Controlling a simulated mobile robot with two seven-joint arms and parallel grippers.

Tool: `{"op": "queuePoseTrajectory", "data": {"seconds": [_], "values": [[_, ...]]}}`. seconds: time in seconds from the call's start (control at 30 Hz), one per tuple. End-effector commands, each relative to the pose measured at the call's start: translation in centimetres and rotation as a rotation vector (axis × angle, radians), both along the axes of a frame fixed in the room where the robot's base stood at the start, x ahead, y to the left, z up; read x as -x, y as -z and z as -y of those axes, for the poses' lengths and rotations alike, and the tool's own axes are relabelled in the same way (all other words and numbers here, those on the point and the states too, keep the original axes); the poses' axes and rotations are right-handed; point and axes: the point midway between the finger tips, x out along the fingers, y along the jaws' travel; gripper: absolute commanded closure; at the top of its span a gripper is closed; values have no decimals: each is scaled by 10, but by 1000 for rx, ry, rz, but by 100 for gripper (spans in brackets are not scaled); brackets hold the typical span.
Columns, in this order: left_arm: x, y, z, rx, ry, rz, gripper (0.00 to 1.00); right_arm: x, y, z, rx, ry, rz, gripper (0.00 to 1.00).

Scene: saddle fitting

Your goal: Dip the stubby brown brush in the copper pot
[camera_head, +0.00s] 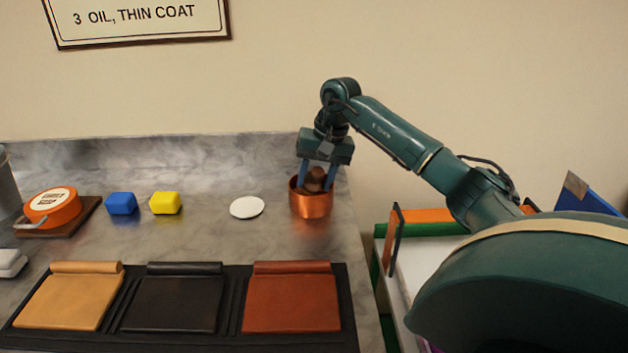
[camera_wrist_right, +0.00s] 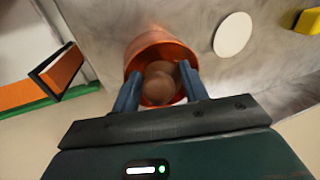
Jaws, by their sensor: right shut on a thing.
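The copper pot (camera_head: 311,204) stands on the grey marbled counter, toward its right side; it also shows in the right wrist view (camera_wrist_right: 146,50). My right gripper (camera_head: 317,180) points down over the pot with its blue fingers at the pot's mouth. It is shut on the stubby brown brush (camera_head: 315,178), whose rounded brown top shows between the fingers, also in the right wrist view (camera_wrist_right: 158,84). The brush's lower end is hidden inside the pot, so I cannot tell how deep it sits. My left gripper is not in view.
A white disc (camera_head: 247,207), a yellow block (camera_head: 166,203) and a blue block (camera_head: 122,204) lie left of the pot. An orange tin (camera_head: 52,212) sits on a brown board. Tan, black and reddish-brown leather pieces (camera_head: 292,302) lie on a black mat in front.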

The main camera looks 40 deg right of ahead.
Motion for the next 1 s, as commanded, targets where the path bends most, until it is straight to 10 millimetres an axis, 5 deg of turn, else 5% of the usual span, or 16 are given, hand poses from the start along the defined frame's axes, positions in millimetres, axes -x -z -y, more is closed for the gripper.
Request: {"op": "queuePoseTrajectory", "data": {"seconds": [1.0], "values": [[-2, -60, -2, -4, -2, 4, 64, 0, -72, 0, 0, 0, 0, 74]]}}
